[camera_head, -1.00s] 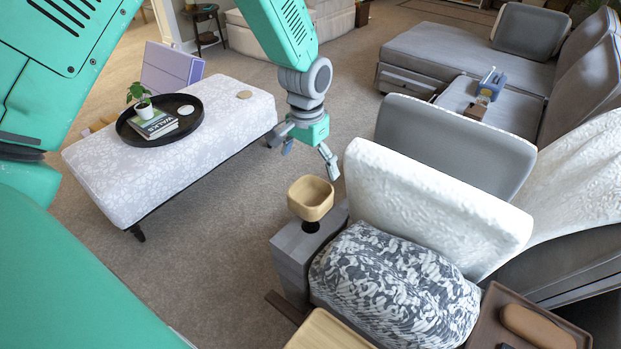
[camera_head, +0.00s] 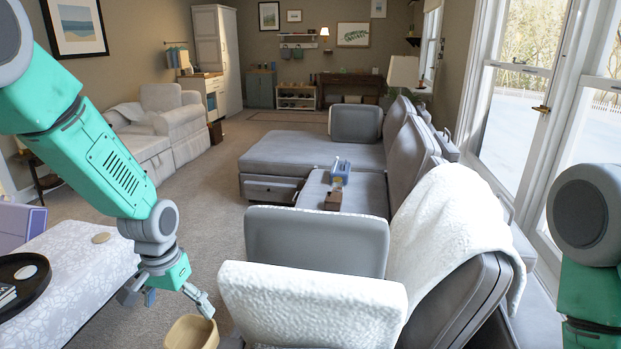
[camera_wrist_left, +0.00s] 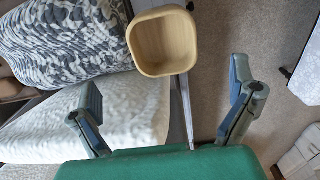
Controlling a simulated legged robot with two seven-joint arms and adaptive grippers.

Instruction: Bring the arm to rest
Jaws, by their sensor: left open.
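My left arm (camera_head: 120,165) comes in from the left of the head view and reaches down towards the middle. My left gripper (camera_head: 172,294) is open and empty, above and a little behind a wooden bowl (camera_head: 191,332). In the left wrist view the fingers of my left gripper (camera_wrist_left: 168,112) stand wide apart with nothing between them. The empty square bowl (camera_wrist_left: 162,42) lies beyond the fingertips there, apart from them. Part of my right arm (camera_head: 590,255) shows at the right edge of the head view; its gripper is out of view.
A grey sofa with a white cushion (camera_head: 312,303) and a white throw (camera_head: 450,225) stands close to the right of my left gripper. A patterned ottoman (camera_head: 85,265) with a dark round tray (camera_head: 38,292) is at the left. Carpet (camera_head: 215,200) lies open behind.

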